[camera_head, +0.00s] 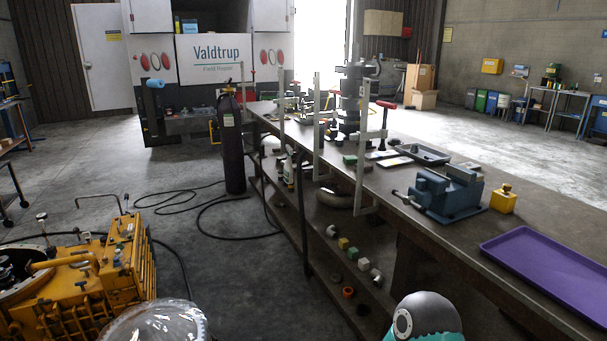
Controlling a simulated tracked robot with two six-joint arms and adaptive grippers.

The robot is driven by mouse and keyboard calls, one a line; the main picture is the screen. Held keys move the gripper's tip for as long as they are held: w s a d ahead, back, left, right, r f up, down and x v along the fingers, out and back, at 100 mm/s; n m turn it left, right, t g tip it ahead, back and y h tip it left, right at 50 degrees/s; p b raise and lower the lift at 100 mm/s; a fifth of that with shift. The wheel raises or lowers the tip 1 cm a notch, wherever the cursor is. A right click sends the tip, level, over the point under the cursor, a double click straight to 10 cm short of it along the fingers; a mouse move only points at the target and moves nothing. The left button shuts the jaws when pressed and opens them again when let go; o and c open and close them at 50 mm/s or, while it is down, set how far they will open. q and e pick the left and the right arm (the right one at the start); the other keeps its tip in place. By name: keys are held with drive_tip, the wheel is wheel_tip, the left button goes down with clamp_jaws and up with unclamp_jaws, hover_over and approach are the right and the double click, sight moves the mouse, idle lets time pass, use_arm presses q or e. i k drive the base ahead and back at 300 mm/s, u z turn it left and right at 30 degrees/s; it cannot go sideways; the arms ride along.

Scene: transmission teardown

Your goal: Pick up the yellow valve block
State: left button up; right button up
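The yellow valve block (503,199) stands upright on the workbench top, with a small knob on its top. Neither of my grippers shows.
The long workbench (470,228) carries clamps, trays and a tall grey machine part (350,98). Its lower shelf (325,270) holds several small parts. A yellow transmission housing (100,275) stands lower left. A dark gas cylinder (232,145) and hoses stand on the open floor.

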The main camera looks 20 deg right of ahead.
sight(503, 203)
drive_tip(key=z, duration=0.45)
drive_tip(key=i, duration=1.05)
drive_tip(key=z, duration=1.05)
drive_tip(key=i, duration=0.55)
drive_tip(key=z, duration=0.35)
drive_tip(key=k, duration=0.9)
drive_tip(key=z, duration=0.15)
drive_tip(key=i, duration=0.9)
drive_tip(key=u, duration=0.1)
